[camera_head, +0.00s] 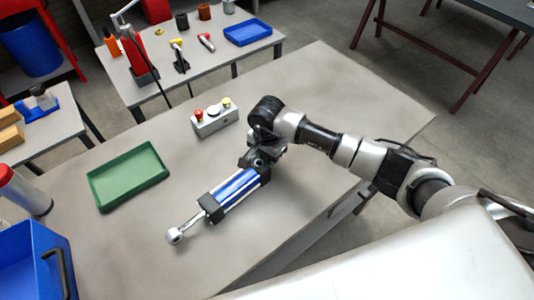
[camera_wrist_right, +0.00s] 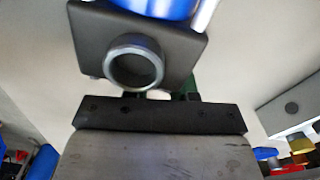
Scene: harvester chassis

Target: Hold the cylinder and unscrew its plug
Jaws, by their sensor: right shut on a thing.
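The cylinder (camera_head: 236,190) has a blue barrel, black end blocks and a metal rod ending in an eye at the lower left. It is tilted across the grey table in the head view; I cannot tell whether it touches the top. My right gripper (camera_head: 258,158) is shut on it at the upper right end. In the right wrist view, the cylinder's dark end block (camera_wrist_right: 185,55) carries a round metal ring with a hollow-looking middle. The fingertips are mostly hidden there. I cannot make out the plug for sure. My left gripper is not in view.
A green tray (camera_head: 127,176) lies left of the cylinder on the table. A grey box with coloured knobs (camera_head: 214,119) stands behind it. A blue bin (camera_head: 30,262) and a red-topped container (camera_head: 24,190) are at the left. The table's right part is clear.

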